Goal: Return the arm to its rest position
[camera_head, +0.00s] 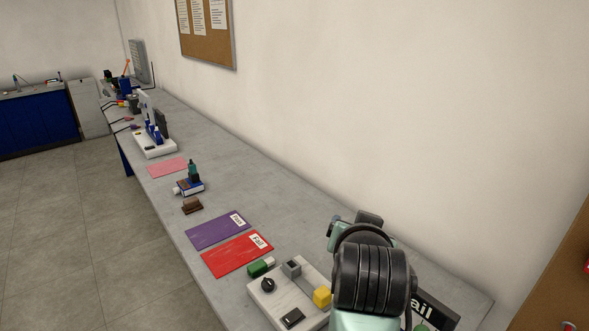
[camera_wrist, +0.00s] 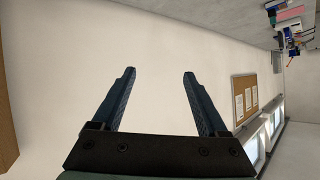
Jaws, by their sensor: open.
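My gripper (camera_wrist: 157,75) shows in the wrist view with its two dark fingers spread apart and nothing between them. Behind the fingers is bare wall, and the wrist view is turned on its side. In the head view my arm stands at the lower right, over the near end of the grey workbench (camera_head: 290,214). Its black and pale green links hide part of the bench there, and the fingers cannot be made out in that view.
A white fixture (camera_head: 268,300) with a green block (camera_head: 260,267), a black knob and a yellow block (camera_head: 322,297) sits beside my arm. Red (camera_head: 236,255) and purple (camera_head: 214,231) mats lie beyond. A wall (camera_head: 340,90) with a corkboard (camera_head: 207,32) runs behind the bench. Floor is clear at left.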

